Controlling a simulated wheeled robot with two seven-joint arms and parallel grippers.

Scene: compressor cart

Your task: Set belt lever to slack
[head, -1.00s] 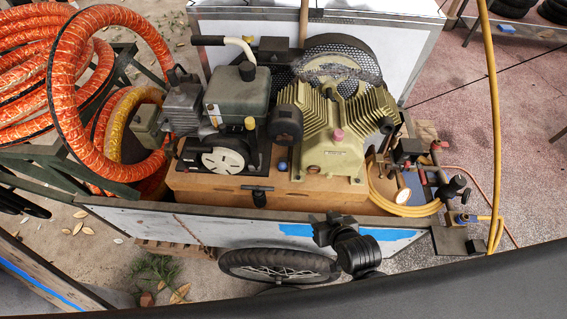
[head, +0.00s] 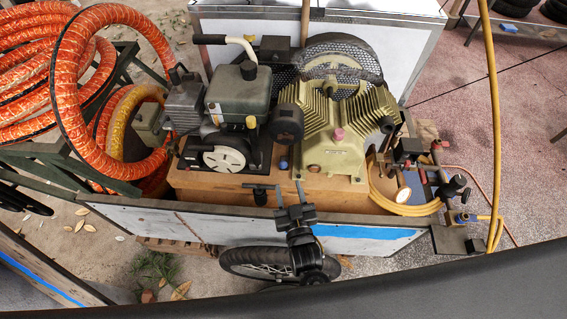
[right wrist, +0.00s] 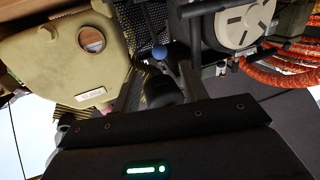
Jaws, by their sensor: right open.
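A small blue ball knob (head: 283,163) stands low between the engine and the compressor; it also shows in the right wrist view (right wrist: 158,53). A black T-shaped handle (head: 260,191) sits at the front of the wooden base, left of it. Neither carries a readable mark, so I cannot tell which is the belt lever, nor its setting. My right gripper (head: 288,189) is open and empty in front of the base, fingers pointing toward the blue knob. In the right wrist view the knob lies between and beyond the fingertips (right wrist: 160,75). My left gripper is not in view.
The green engine (head: 238,97) stands left and the finned compressor (head: 335,130) right on a brown base. Orange hoses (head: 70,100) crowd the left, and valves and yellow hose (head: 405,207) the right.

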